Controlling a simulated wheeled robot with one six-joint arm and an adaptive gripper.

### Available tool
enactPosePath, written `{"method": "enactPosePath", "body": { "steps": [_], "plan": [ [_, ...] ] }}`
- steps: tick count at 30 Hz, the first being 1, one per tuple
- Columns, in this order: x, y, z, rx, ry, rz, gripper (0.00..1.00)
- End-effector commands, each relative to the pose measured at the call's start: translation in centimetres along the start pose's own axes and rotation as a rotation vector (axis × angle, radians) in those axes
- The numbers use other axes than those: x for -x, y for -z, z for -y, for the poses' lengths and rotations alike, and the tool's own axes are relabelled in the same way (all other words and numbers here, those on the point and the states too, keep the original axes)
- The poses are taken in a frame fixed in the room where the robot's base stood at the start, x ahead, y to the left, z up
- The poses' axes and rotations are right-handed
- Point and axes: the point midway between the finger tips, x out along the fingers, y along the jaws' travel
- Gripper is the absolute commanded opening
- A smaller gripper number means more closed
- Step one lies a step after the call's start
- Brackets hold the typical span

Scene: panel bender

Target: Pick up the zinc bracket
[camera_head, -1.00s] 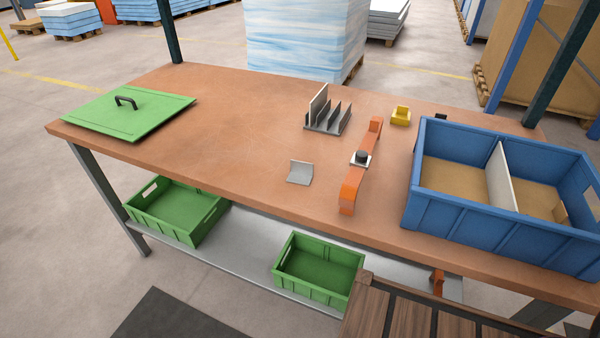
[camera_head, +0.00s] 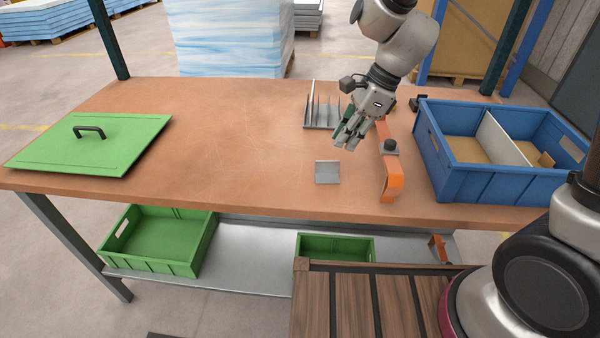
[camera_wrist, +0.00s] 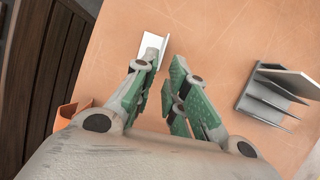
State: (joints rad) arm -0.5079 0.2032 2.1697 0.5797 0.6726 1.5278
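The zinc bracket (camera_head: 327,172) is a small grey L-shaped piece lying on the orange-brown tabletop (camera_head: 230,140), near its front edge. My gripper (camera_head: 345,139) is above the table, behind and slightly right of the bracket, with its fingers pointing down. In the wrist view, the bracket (camera_wrist: 151,47) shows beyond the tips of my gripper (camera_wrist: 160,68), partly covered by the left finger. The green-padded fingers are apart with nothing between them. The gripper is not touching the bracket.
A grey slotted rack (camera_head: 322,122) stands behind the bracket. An orange bar clamp (camera_head: 392,178) lies to its right, then a blue divided bin (camera_head: 480,186). A green lid (camera_head: 95,150) lies far left. The tabletop between lid and bracket is clear.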

Motion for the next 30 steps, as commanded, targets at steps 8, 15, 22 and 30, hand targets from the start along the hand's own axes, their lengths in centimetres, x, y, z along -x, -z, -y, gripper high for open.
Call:
{"method": "enactPosePath", "body": {
  "steps": [8,15,22,30],
  "plan": [
    [-3.3,-0.4,0.1,-0.045,-0.011,0.002,0.14],
    [-6.9,0.2,0.3,-0.045,-0.012,0.000,0.14],
    [-8.7,0.1,0.4,-0.042,-0.009,0.002,0.14],
    [-8.7,0.1,0.4,-0.042,-0.008,0.002,0.00]
  ]
}}
